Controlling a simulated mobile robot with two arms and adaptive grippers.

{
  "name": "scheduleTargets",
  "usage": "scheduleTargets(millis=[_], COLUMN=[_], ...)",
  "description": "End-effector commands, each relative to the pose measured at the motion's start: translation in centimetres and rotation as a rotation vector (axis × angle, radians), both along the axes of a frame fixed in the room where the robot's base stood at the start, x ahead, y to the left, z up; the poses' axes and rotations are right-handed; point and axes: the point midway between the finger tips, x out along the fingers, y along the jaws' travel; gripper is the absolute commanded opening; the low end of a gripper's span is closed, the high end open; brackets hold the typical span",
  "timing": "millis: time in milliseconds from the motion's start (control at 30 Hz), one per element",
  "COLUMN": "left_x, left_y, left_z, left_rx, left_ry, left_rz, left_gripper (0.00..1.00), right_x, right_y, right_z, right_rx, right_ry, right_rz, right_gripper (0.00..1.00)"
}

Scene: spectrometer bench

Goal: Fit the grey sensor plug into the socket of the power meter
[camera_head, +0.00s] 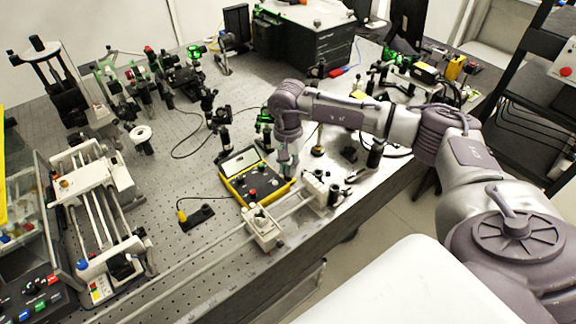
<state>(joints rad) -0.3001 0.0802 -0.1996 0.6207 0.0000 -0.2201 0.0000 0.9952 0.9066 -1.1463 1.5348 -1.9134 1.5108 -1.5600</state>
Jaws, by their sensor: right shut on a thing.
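The power meter (238,164) is a yellow and black box with a raised lid panel and several knobs, in the middle of the bench. My right arm reaches in from the right. My right gripper (287,170) points down at the right end of the meter, close to its edge. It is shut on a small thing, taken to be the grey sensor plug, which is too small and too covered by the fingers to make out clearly. I cannot tell whether the plug touches the meter, and its socket cannot be made out. My left gripper is not in view.
A rail with a white carriage (262,228) runs just in front of the meter. A black block (197,217) with a yellow cable end lies to its left. Optic posts (222,135) stand behind, and a large black box (305,45) at the back. Bare perforated bench lies left of the meter.

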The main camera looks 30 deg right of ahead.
Motion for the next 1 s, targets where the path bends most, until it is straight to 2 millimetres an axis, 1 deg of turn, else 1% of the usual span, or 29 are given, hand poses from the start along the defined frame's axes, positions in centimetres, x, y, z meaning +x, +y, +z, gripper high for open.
scheduleTargets(millis=[33, 667, 700, 833, 1000], left_x=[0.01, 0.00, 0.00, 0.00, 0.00], left_y=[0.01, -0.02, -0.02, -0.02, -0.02], left_z=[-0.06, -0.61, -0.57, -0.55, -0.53], left_rx=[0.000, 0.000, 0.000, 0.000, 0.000], left_ry=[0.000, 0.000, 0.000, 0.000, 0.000], left_rz=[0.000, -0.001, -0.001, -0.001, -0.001], left_gripper=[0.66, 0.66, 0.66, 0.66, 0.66], right_x=[-0.27, -0.39, -0.41, -0.32, -0.19], right_y=[0.07, 0.10, 0.10, 0.08, 0.05], right_z=[-0.41, -0.68, -0.67, -0.56, -0.38], right_rx=[-0.001, 0.000, 0.000, -0.001, -0.001], right_ry=[0.009, 0.014, 0.014, 0.011, 0.007], right_rz=[0.002, 0.003, 0.003, 0.002, 0.001], right_gripper=[0.00, 0.00, 0.23, 0.45, 0.46])
